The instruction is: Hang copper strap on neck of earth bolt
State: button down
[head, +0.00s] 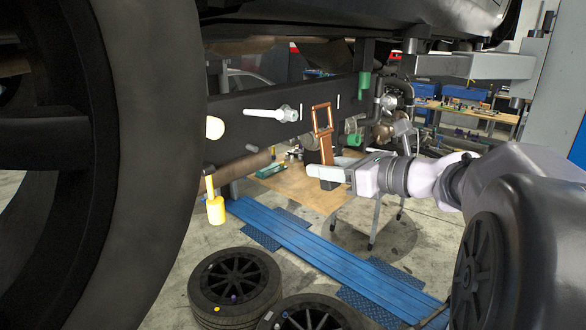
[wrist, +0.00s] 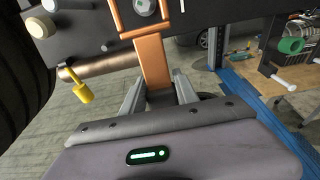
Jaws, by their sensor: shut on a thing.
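The copper strap (head: 328,148) stands upright, with an open rectangular loop at its top and a flat tail below. My gripper (head: 329,173) is shut on the lower end of the tail; the strap also shows in the wrist view (wrist: 153,62). The pale grey earth bolt (head: 272,114) sticks out from the dark beam. In the head view the loop is just right of the bolt, with a gap between them. In the wrist view a round grey part (wrist: 145,6) shows inside the loop at the top edge; I cannot tell how far behind it is.
The dark beam (head: 232,107) carries a cream disc (head: 214,127) and a grey stub (head: 251,148). A yellow tag (head: 216,210) hangs at left. The big wheel (head: 150,150) fills the left. Tyres (head: 235,282) and a blue ramp (head: 310,247) lie below.

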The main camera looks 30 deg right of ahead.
jog(key=shift+w, duration=0.2)
jog(key=shift+r+x, duration=0.25)
jog(key=shift+x, duration=0.8)
jog(key=shift+w+a, duration=0.25)
jog(key=shift+w, duration=0.15)
jog(key=r+p+x, duration=0.1)
jog(key=x, duration=0.5)
jog(key=shift+w, duration=0.4)
dwell(0.5)
jog(key=shift+a, duration=0.1)
dwell(0.3)
jog(key=shift+f+b, duration=0.7)
jog(key=shift+f, duration=0.1)
